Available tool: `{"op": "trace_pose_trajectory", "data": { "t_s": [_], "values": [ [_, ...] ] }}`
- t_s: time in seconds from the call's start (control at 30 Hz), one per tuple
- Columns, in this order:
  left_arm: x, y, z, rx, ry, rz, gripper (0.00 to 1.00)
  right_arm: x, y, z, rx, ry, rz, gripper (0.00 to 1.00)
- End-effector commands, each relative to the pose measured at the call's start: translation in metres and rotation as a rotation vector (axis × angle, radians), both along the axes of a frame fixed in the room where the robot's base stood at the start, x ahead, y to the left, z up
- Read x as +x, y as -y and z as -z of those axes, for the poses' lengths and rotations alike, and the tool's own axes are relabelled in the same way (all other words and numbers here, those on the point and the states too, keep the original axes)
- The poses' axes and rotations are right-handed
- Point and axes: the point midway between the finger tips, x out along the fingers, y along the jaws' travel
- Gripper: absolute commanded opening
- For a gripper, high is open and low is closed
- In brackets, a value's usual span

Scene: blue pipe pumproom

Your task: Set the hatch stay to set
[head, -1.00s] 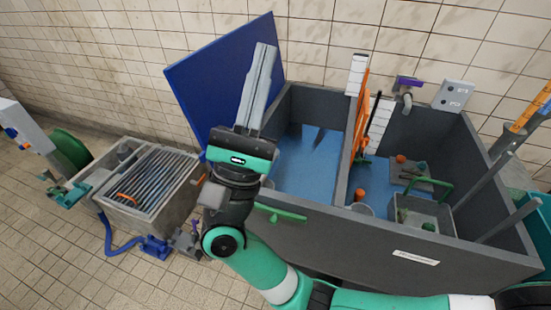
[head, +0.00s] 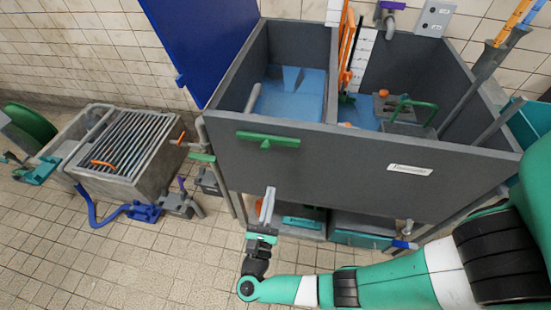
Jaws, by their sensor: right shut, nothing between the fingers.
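A large blue panel (head: 205,45), which looks like the raised hatch, stands at the left end of the grey tank (head: 330,165). I cannot tell for sure which part is the hatch stay. A green handle (head: 268,139) sits on the tank's front wall, and a smaller green piece (head: 202,157) is at its left end. My right gripper (head: 268,202) is shut and empty, fingers pointing up, below the green handle and in front of the shelf under the tank. It appears apart from the handle. My left gripper is not in view.
Under the tank is a shelf with a teal-edged bin (head: 362,232). A grated grey basin (head: 130,150) with a blue hose (head: 95,210) stands left. An orange tool (head: 349,45) stands at the tank's divider. The tiled floor at front left is clear.

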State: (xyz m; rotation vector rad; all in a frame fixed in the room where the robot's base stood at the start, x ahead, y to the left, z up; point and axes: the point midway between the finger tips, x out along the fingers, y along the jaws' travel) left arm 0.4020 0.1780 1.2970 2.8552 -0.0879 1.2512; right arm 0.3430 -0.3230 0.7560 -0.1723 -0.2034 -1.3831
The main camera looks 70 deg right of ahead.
Motion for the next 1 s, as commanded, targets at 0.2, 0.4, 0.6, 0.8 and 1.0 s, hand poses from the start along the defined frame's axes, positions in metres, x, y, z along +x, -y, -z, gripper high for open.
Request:
{"op": "trace_pose_trajectory", "data": {
  "t_s": [0.2, 0.4, 0.6, 0.8, 1.0],
  "values": [
    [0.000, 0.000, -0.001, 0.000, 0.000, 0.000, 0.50, 0.001, 0.003, -0.002, 0.000, 0.001, 0.001, 0.00],
    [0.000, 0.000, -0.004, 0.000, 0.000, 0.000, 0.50, 0.004, 0.030, -0.009, 0.000, 0.003, 0.007, 0.00],
    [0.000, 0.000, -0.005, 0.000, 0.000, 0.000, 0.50, 0.012, 0.071, -0.020, 0.000, 0.003, 0.008, 0.00],
    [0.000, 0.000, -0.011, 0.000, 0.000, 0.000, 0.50, 0.018, 0.097, -0.043, -0.001, 0.006, 0.000, 0.00],
    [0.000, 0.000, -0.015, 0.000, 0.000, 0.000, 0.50, 0.018, 0.096, -0.063, 0.000, 0.004, -0.001, 0.00]
  ]
}}
